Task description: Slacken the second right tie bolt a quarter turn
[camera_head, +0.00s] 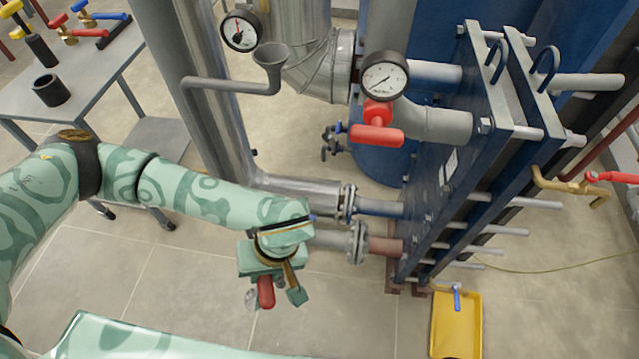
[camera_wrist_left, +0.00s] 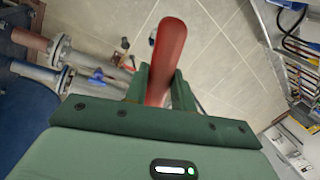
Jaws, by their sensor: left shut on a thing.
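The plate exchanger (camera_head: 440,180) stands at the right in the head view, a blue plate pack between upright end plates. Several grey tie bolts (camera_head: 530,203) jut out to its right. I cannot tell which one is the second right bolt. My left gripper (camera_head: 272,286) is low, left of the exchanger and well apart from the bolts. It is shut on a red handle (camera_head: 265,293), which also shows between the fingers in the left wrist view (camera_wrist_left: 169,50). What the handle belongs to is mostly hidden. My right gripper is not in view.
A grey bench (camera_head: 110,75) with valves and a black cup (camera_head: 51,90) stands at the left. Pipes, gauges (camera_head: 385,76) and a red-handled valve (camera_head: 376,132) lie between bench and exchanger. A yellow tray (camera_head: 456,335) is on the floor. Tiled floor left of my gripper is free.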

